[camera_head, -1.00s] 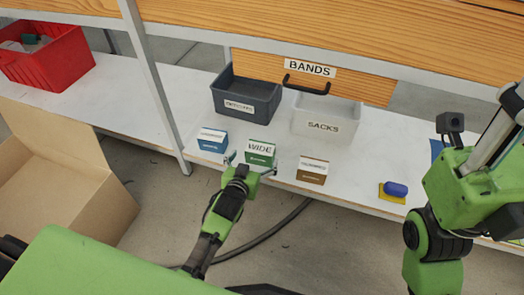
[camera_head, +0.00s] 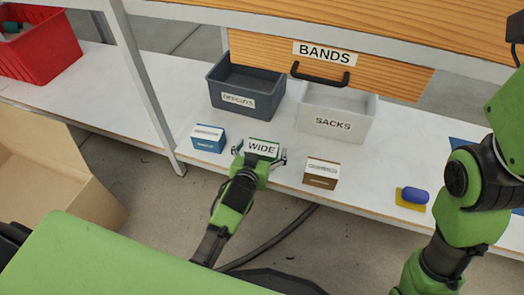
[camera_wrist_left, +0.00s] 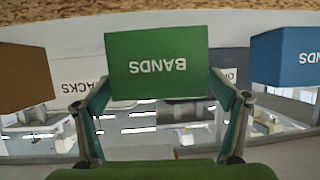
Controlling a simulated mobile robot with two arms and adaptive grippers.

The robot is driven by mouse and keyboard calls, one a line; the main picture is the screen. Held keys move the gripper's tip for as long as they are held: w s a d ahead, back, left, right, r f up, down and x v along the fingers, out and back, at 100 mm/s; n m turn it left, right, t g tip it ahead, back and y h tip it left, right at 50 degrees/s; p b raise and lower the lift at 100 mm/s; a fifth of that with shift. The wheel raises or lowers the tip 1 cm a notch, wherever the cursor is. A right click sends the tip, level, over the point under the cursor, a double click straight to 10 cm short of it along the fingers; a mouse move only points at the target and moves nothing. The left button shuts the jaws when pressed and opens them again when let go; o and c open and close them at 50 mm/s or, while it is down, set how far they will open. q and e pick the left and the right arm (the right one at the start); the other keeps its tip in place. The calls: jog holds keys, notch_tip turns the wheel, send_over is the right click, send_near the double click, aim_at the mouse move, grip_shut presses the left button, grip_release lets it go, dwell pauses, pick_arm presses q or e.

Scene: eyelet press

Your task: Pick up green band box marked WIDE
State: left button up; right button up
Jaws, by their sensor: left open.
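The green box marked WIDE (camera_head: 262,147) stands upright on the white shelf, and its front reads BANDS in the left wrist view (camera_wrist_left: 155,66). My left gripper (camera_head: 260,157) is right in front of it, with one finger on each side of the box. In the left wrist view its fingers (camera_wrist_left: 160,102) are spread at the lower left and lower right of the box, and a gap seems to show at each side. The gripper is open. The lower front of the box is hidden by the gripper in the head view. My right arm shows at the right, its fingers out of sight.
A blue box (camera_head: 208,139) stands left of the green one, a brown box (camera_head: 321,174) right of it. Behind are a dark grey bin (camera_head: 245,92) and a white SACKS bin (camera_head: 336,112). A BANDS drawer (camera_head: 390,78) is above. A table leg (camera_head: 145,85) is at left.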

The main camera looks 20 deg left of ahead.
pick_arm(q)
jog(key=c, duration=1.3)
jog(key=shift+r, duration=0.1)
jog(key=shift+r, duration=0.1)
